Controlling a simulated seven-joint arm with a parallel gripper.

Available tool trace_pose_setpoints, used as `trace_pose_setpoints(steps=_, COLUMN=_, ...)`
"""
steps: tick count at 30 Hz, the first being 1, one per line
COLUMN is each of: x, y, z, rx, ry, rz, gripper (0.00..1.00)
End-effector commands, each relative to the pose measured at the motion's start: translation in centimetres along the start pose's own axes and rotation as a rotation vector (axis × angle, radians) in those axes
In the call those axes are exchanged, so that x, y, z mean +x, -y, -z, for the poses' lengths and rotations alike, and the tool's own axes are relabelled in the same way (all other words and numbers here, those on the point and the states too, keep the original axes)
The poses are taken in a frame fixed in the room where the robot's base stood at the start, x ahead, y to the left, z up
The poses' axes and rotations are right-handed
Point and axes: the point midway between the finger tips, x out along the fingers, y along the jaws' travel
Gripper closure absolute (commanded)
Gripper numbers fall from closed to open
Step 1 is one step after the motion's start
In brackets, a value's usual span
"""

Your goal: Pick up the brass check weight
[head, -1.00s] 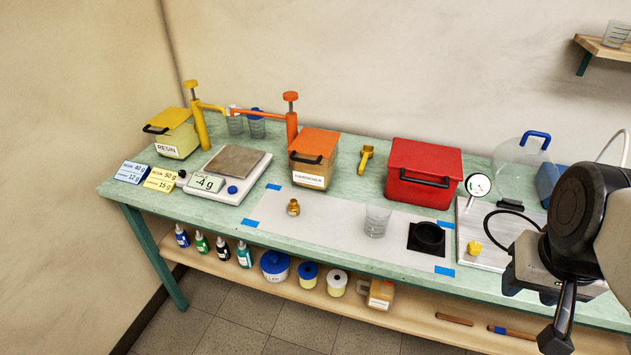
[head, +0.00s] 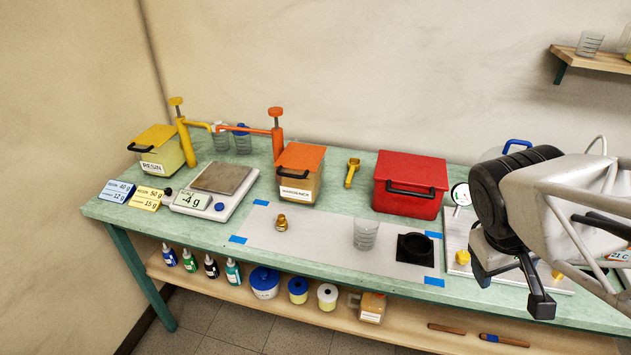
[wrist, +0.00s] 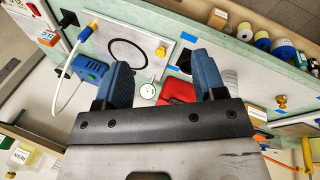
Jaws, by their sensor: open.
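The brass check weight (head: 281,223) stands upright on the white sheet at the middle of the green bench, in front of the hardener tub. It also shows small at the right of the wrist view (wrist: 281,103). My gripper (head: 511,286) is at the right end of the bench, above the metal plate and well apart from the weight. In the wrist view its two blue fingers (wrist: 164,72) are spread with nothing between them.
A clear cup (head: 366,234) and a black square holder (head: 414,249) stand between my gripper and the weight. A red box (head: 409,185), hardener tub (head: 300,173) and scale (head: 215,195) stand behind or left. The white sheet (head: 320,240) is clear around the weight.

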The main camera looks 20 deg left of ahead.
Motion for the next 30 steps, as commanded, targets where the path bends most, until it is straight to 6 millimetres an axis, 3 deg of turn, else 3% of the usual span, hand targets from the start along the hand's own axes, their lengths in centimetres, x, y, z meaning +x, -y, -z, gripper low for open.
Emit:
trace_pose_setpoints(steps=8, x=2.1, y=0.7, z=6.1, rx=-0.384, ry=0.038, rz=-0.189, gripper=0.36)
trace_pose_setpoints(steps=17, x=4.0, y=3.5, z=13.5, rx=-0.804, ry=0.055, rz=-0.397, gripper=0.36)
trace_pose_setpoints(steps=23, x=5.1, y=7.0, z=18.7, rx=-1.085, ry=0.054, rz=-0.543, gripper=0.36)
trace_pose_setpoints(steps=30, x=6.4, y=13.1, z=24.5, rx=-1.421, ry=0.038, rz=-0.725, gripper=0.36)
